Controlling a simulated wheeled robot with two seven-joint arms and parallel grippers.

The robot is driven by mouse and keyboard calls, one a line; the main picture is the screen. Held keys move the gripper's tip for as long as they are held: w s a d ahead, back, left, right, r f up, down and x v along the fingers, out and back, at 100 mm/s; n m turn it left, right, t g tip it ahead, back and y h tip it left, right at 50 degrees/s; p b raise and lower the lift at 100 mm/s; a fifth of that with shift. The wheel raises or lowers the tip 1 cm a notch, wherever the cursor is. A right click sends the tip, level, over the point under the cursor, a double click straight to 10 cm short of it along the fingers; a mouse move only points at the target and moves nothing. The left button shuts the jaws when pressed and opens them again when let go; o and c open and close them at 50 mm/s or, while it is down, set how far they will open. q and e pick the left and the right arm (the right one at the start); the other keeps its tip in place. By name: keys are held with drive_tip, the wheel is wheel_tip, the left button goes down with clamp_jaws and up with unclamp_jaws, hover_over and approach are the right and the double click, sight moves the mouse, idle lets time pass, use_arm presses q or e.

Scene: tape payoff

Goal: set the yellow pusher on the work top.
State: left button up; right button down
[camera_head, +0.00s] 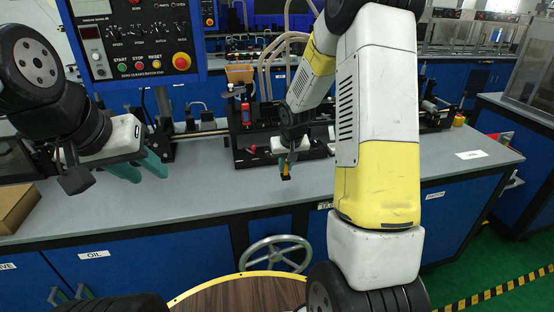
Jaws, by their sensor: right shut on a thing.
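The yellow pusher (286,172) is a small yellow and dark piece at the tip of my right gripper (288,163). My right gripper points down and is shut on it, near the middle of the grey work top (230,190). I cannot tell whether the pusher's lower end touches the work top. The fingers hide part of the pusher. My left gripper (140,168) is at the left, its two teal fingers apart and nothing visible between them, over the work top.
A black fixture (250,155) with rods stands behind the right gripper. A blue control panel (135,40) with buttons is at the back left. A cardboard box (14,204) lies at the left edge. A handwheel (275,254) is below the front edge. The work top's front middle is clear.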

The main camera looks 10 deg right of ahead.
sight(286, 167)
drive_tip(key=w, duration=0.2)
drive_tip(key=w+d, duration=0.1)
drive_tip(key=w, duration=0.1)
drive_tip(key=shift+d+f, duration=0.1)
drive_tip(key=shift+f, duration=0.1)
drive_tip(key=shift+w+f, duration=0.2)
drive_tip(key=shift+w, duration=0.05)
drive_tip(key=shift+f, duration=1.55)
drive_tip(key=c, duration=1.4)
unclamp_jaws()
drive_tip(key=shift+f, duration=0.15)
